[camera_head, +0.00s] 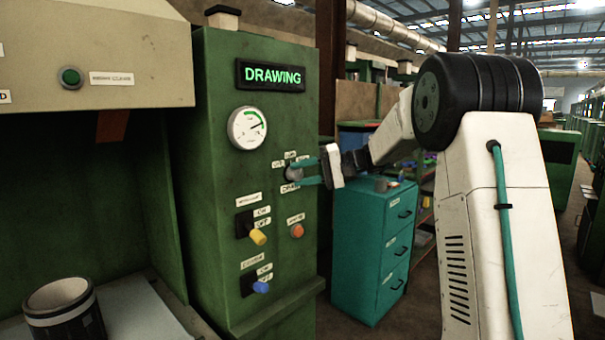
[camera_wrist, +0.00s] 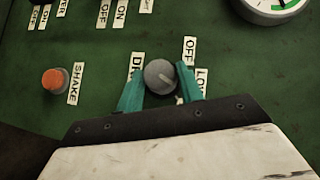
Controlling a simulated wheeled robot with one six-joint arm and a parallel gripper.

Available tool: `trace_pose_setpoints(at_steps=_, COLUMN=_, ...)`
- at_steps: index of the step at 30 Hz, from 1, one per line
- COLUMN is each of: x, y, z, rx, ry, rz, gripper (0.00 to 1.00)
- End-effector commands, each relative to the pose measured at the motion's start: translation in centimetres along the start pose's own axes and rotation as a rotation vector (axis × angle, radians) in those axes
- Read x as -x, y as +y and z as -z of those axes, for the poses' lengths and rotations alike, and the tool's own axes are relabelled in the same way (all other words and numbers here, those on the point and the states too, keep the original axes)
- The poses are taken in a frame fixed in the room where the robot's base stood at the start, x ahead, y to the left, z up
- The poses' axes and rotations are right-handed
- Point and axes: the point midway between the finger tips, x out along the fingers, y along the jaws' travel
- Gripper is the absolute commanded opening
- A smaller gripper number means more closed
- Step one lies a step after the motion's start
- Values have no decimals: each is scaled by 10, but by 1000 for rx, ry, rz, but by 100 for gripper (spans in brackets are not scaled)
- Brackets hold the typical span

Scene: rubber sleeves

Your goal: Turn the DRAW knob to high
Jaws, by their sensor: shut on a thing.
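The DRAW knob (camera_head: 293,174) is a round grey dial on the green control panel, with small white labels around it. In the wrist view the knob (camera_wrist: 160,77) sits between labels reading OFF and LOW on the right and a partly hidden one starting "DR" on the left. A pale line on its face slants to the lower right; which label it marks is unclear. My gripper (camera_head: 300,174) has its teal fingers on either side of the knob and is shut on it. In the wrist view the fingers (camera_wrist: 161,82) hide parts of the labels.
A round gauge (camera_head: 248,128) and a lit DRAWING sign (camera_head: 271,75) are above the knob. A teal drawer cabinet (camera_head: 372,250) stands right of the panel, under my arm.

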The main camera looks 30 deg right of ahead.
Motion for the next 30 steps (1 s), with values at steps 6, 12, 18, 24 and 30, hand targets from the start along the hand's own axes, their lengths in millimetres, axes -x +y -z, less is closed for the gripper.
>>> trace_pose_setpoints(at_steps=6, x=0, y=3, z=0, rx=-112, ry=1, rz=110, gripper=14)
trace_pose_setpoints(at_steps=12, x=0, y=4, z=0, rx=-180, ry=1, rz=178, gripper=14)
trace_pose_setpoints(at_steps=18, x=0, y=4, z=0, rx=-214, ry=0, rz=213, gripper=14)
trace_pose_setpoints(at_steps=24, x=0, y=4, z=0, rx=-225, ry=1, rz=223, gripper=14)
trace_pose_setpoints(at_steps=30, x=0, y=4, z=0, rx=-225, ry=1, rz=223, gripper=14)
